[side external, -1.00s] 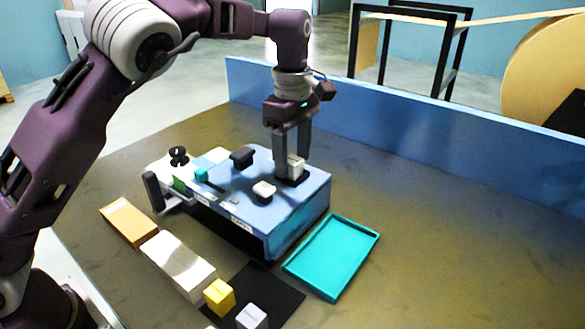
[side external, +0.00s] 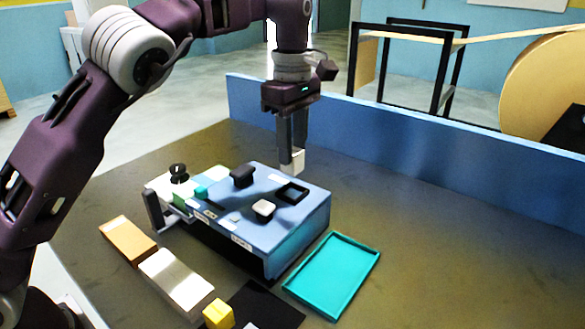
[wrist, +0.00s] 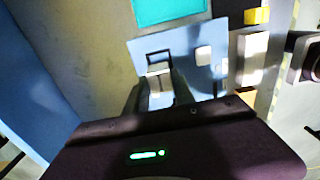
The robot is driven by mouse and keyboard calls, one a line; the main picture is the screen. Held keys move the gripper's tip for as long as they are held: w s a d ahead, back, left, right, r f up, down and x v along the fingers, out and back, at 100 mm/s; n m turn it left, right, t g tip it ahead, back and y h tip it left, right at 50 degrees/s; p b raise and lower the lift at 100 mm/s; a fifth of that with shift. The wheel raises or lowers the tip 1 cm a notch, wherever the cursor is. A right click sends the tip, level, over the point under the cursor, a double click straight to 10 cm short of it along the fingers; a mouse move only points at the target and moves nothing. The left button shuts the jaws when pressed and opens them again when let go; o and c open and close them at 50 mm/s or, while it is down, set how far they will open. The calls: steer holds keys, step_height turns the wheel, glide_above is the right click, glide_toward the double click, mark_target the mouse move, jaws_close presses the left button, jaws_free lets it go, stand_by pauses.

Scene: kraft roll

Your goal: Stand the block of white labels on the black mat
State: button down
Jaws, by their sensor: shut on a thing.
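My gripper (side external: 291,158) is shut on a small white block (side external: 298,161), which I take to be the block of white labels. It hangs upright between the fingertips, above the blue box (side external: 262,228) and clear of it. In the wrist view the white block (wrist: 158,68) shows between my fingers, over the box. The black mat (side external: 268,302) lies flat on the table at the bottom, in front of the box. A yellow cube (side external: 218,315) stands at its left edge, and a pale cube is cut off by the frame's bottom edge.
On the box top are an empty black-rimmed socket (side external: 292,192), a white-topped knob (side external: 263,209) and a dark knob (side external: 242,175). A teal tray (side external: 332,275) lies right of the mat. A long white block (side external: 176,281) and an orange block (side external: 127,240) lie left. The table's right side is clear.

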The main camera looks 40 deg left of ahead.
mark_target(294, 151)
step_height(294, 151, up, 3)
steer(key=shift+w+r, duration=0.1)
steer(key=shift+s+d+r, duration=0.2)
steer(key=shift+d, duration=0.05)
steer(key=shift+s+d+f, duration=1.85)
steer(key=shift+s+f, duration=1.05)
steer(key=shift+s, duration=0.15)
steer(key=shift+s+d+f, duration=1.8)
steer(key=shift+s+f, duration=1.1)
steer(key=shift+s, duration=0.15)
steer(key=shift+s+d+f, duration=1.85)
steer(key=shift+s+f, duration=1.05)
steer(key=shift+s, duration=0.15)
steer(key=shift+f, duration=0.75)
steer(key=c, duration=1)
jaws_free()
